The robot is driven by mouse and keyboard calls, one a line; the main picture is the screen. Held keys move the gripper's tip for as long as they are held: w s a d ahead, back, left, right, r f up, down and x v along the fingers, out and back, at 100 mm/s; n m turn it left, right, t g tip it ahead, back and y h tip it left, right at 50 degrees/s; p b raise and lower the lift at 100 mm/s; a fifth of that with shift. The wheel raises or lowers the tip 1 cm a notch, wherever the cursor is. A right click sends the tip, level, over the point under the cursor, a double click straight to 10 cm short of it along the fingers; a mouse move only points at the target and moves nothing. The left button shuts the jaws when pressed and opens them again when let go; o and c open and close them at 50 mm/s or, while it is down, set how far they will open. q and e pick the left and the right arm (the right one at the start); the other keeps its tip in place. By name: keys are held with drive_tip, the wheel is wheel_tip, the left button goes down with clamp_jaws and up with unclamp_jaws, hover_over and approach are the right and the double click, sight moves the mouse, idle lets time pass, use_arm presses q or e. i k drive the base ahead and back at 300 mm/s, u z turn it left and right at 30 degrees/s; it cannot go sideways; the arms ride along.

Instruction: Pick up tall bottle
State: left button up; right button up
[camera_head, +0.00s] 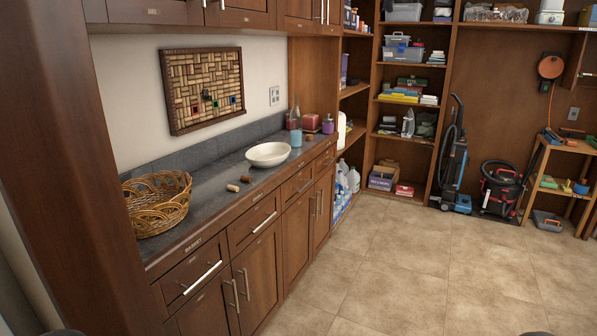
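A tall, narrow-necked glass bottle or decanter (293,119) stands upright at the far end of the dark counter (222,176), near the wall. Its lower part looks reddish. Pale plastic jugs (353,180) stand low by the shelving past the counter's end, with what look like packs of bottled water (340,204) beside them. I cannot tell which of these is the tall bottle. Neither of my grippers can be made out; only small dark rounded shapes show at the bottom edge.
On the counter are a wicker basket (158,220), a white bowl (268,155), a blue cup (296,138), a purple jar (327,125) and small corks (233,188). A vacuum cleaner (454,165) stands at the back. The tiled floor (400,270) is clear in front.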

sight(296, 114)
drive_tip(key=z, duration=0.05)
drive_tip(key=i, duration=1.45)
drive_tip(key=z, duration=0.3)
drive_tip(key=i, duration=1.4)
drive_tip(key=z, duration=0.25)
drive_tip(key=i, duration=1.15)
drive_tip(key=z, duration=0.15)
